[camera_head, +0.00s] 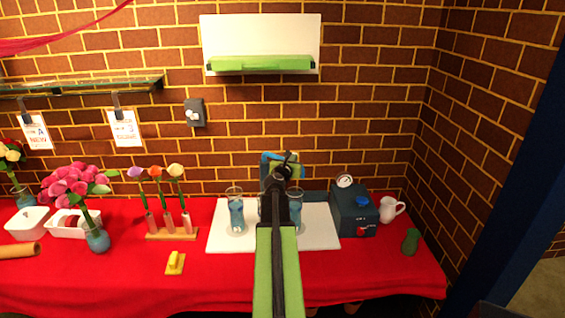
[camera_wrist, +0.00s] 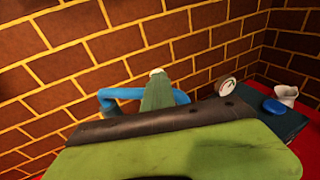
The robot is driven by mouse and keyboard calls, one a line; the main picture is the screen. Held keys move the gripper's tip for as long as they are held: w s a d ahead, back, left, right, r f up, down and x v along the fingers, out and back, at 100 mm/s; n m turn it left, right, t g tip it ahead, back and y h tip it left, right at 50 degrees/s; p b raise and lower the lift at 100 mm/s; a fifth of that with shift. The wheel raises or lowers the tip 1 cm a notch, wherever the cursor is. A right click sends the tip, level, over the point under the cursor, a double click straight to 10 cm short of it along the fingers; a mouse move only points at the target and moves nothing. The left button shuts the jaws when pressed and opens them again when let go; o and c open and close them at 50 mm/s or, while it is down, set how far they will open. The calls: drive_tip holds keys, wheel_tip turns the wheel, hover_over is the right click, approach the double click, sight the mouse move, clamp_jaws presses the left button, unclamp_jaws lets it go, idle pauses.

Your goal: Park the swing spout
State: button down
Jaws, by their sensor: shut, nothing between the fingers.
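The swing spout (camera_head: 268,156) shows as a blue bent tube behind my gripper (camera_head: 284,165), above the back of the white board (camera_head: 222,238). The blue tube also shows in the wrist view (camera_wrist: 112,95), against the brick wall, bending down at its left end. My gripper is shut and empty, close to the spout in the picture. I cannot tell whether they touch. My own arm hides the spout's base and much of its length. Two clear glasses with blue contents, a left glass (camera_head: 236,212) and a right glass (camera_head: 296,205), stand on the board.
A dark teal box (camera_head: 352,217) with a gauge (camera_head: 344,181) and blue knob stands right of the board, beside a white jug (camera_head: 390,209) and green vase (camera_head: 411,242). A flower rack (camera_head: 172,235) and yellow block (camera_head: 175,262) are left. A wall shelf (camera_head: 80,86) is upper left.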

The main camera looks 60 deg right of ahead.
drive_tip(key=d, duration=1.1)
drive_tip(key=shift+d, duration=0.25)
drive_tip(key=s+a+r+p, duration=0.1)
drive_tip(key=s+a+p, duration=0.1)
drive_tip(key=s+a, duration=0.7)
drive_tip(key=shift+s+r, duration=0.4)
drive_tip(key=shift+s, duration=0.35)
